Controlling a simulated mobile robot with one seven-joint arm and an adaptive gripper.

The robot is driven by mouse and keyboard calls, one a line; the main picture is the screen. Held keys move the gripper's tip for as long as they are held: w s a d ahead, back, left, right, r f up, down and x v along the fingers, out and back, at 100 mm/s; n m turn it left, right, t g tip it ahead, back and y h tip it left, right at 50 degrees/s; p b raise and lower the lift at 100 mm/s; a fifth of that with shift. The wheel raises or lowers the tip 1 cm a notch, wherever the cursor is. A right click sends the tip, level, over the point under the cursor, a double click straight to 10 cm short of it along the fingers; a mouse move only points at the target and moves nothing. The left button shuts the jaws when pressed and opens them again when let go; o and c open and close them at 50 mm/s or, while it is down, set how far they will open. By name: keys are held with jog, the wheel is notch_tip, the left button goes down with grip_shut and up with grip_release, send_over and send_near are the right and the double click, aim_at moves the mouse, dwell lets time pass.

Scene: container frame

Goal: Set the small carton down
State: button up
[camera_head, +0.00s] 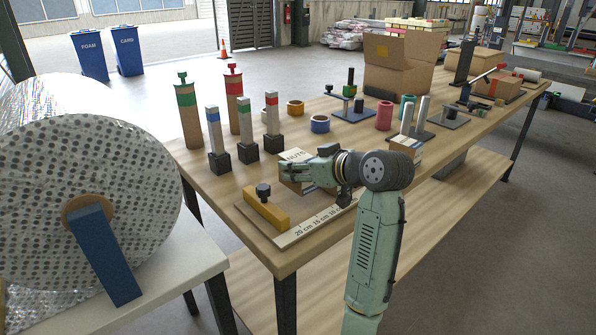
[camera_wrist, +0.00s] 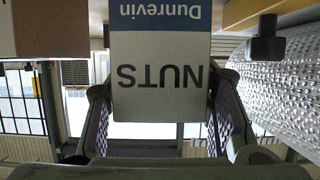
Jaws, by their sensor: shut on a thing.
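The small carton (camera_head: 296,155), white with a NUTS label on the face toward the camera and brown lower sides, is between the fingers of my gripper (camera_head: 300,171). In the wrist view the carton (camera_wrist: 160,75) appears upside down, with a blue Dunrevin band, and a finger lies on each side of it. My gripper is shut on it. The carton is over or near the measuring board (camera_head: 316,224) at the table's near corner. Whether its bottom touches anything is hidden by the gripper.
A yellow stop block (camera_head: 266,209) with a black knob lies on the board, left of the carton. Several posts with coloured bands (camera_head: 246,129) stand behind. Tape rolls (camera_head: 320,124) lie farther back. Another carton (camera_head: 405,149) stands close to the right of my wrist.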

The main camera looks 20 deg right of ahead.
jog(key=shift+w, duration=0.35)
jog(key=f, duration=0.1)
jog(key=w+f+p, duration=0.1)
jog(key=shift+f, duration=0.8)
jog(key=shift+f, duration=0.1)
jog(key=shift+f, duration=0.15)
jog(key=o, duration=1.4)
jog(key=shift+o, duration=0.2)
